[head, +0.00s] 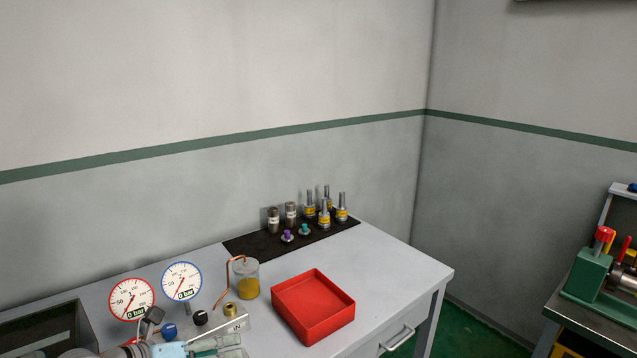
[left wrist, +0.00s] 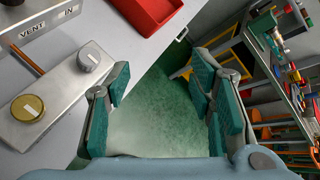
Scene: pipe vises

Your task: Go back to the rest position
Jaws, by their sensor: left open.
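My left gripper (head: 228,346) shows at the bottom edge of the head view, over the front of the grey bench and beside the valve block. In the left wrist view its teal-padded fingers (left wrist: 162,88) are spread wide with nothing between them. Green floor shows through the gap. The gripper is apart from the red tray (head: 313,308), which lies to its right. My right gripper is in neither view.
The valve block (left wrist: 62,95) with knobs is close to the left fingers. Two dial gauges (head: 132,299) and a jar of yellow liquid (head: 246,280) stand nearby. Several fittings stand on a black mat (head: 262,246). A green vise (head: 588,276) is on another bench at right.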

